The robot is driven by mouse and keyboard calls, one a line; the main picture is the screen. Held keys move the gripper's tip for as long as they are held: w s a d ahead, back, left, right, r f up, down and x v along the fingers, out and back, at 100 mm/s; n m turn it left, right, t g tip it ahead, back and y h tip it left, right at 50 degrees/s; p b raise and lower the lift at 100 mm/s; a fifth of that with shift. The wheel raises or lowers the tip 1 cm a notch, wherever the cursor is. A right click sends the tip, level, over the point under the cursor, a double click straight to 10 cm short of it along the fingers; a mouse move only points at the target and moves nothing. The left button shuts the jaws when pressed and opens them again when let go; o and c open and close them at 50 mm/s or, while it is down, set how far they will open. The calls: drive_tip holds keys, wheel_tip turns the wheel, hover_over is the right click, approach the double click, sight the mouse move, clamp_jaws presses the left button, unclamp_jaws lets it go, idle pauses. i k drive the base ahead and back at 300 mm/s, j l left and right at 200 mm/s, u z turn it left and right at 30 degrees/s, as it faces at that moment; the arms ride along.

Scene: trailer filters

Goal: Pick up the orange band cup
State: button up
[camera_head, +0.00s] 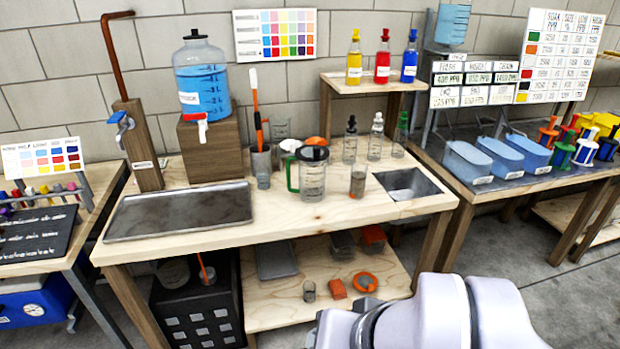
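A small clear cup (358,182) stands upright on the wooden workbench (290,222), right of the green-handled pitcher (312,174). My white arm comes in at the bottom right, in front of the bench. My gripper's fingers are not in view.
A metal tray (180,212) lies on the bench's left, with a blue water jug (203,85) behind. Dropper bottles (376,137) stand behind the cup, and a sink basin (407,186) is at right. Orange pieces (364,281) lie on the lower shelf. The bench's front middle is clear.

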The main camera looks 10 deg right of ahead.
sight(358, 181)
drive_tip(key=i+j+z, duration=0.2)
drive_tip(key=i+j, duration=0.2)
drive_tip(key=i, duration=0.2)
drive_tip(key=i+l, duration=0.25)
drive_tip(key=i+l+u, duration=0.15)
drive_tip(key=l, duration=0.25)
drive_tip(key=i, duration=0.1)
